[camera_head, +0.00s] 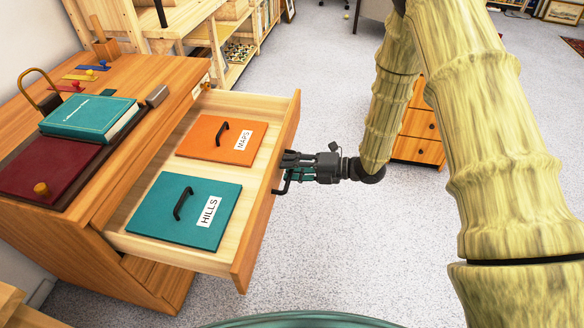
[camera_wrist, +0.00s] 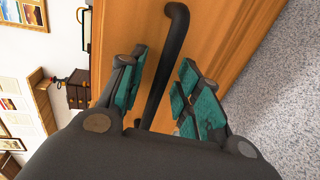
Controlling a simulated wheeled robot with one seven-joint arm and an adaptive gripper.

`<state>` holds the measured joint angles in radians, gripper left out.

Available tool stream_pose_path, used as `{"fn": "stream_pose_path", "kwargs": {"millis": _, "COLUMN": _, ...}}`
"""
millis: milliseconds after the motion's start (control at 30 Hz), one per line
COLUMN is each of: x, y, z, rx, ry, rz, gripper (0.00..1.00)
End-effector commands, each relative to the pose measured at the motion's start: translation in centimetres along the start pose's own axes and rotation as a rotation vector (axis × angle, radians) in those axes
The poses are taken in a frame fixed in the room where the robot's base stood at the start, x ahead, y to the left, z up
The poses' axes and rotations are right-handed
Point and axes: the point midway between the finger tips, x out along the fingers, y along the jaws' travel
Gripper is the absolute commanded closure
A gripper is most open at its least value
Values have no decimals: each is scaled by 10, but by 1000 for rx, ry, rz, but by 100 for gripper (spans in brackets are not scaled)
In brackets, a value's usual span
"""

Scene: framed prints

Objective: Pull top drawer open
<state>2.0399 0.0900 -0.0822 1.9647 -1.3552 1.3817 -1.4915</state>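The top drawer (camera_head: 262,232) of the wooden desk is pulled far out toward the right. Its dark bar handle (camera_head: 281,187) is on the front face and partly hidden by my gripper (camera_head: 288,162) in the head view. In the wrist view the handle (camera_wrist: 176,30) runs between the two teal-padded fingers of my gripper (camera_wrist: 163,65). The fingers are apart, one on each side of the handle, with visible gaps to it. Inside the drawer lie an orange panel labelled MAPS (camera_head: 214,138) and a teal panel labelled HILLS (camera_head: 184,208), each with a black handle.
The desk top (camera_head: 150,75) carries a teal book (camera_head: 88,117) and a dark red board (camera_head: 48,168). A shelf unit (camera_head: 190,18) stands behind. An orange drawer cabinet (camera_head: 420,125) stands behind my arm. Grey carpet right of the drawer is clear.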

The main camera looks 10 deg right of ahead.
Motion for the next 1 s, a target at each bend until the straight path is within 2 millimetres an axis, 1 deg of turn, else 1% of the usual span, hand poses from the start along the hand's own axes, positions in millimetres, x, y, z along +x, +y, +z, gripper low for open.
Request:
{"fn": "stream_pose_path", "kwargs": {"millis": 167, "x": -13, "y": 0, "z": 1, "rx": 0, "ry": -2, "rz": 1, "gripper": 66}}
{"fn": "stream_pose_path", "kwargs": {"millis": 267, "x": -28, "y": 0, "z": 1, "rx": 0, "ry": -2, "rz": 0, "gripper": 66}}
{"fn": "stream_pose_path", "kwargs": {"millis": 500, "x": -73, "y": 0, "z": 1, "rx": 1, "ry": -2, "rz": 0, "gripper": 66}}
{"fn": "stream_pose_path", "kwargs": {"millis": 700, "x": -103, "y": 0, "z": 1, "rx": 0, "ry": -2, "rz": 0, "gripper": 66}}
{"fn": "stream_pose_path", "kwargs": {"millis": 833, "x": -114, "y": -1, "z": 0, "rx": 1, "ry": 0, "rz": 0, "gripper": 66}}
{"fn": "stream_pose_path", "kwargs": {"millis": 1000, "x": -120, "y": -1, "z": 0, "rx": 1, "ry": 0, "rz": 0, "gripper": 66}}
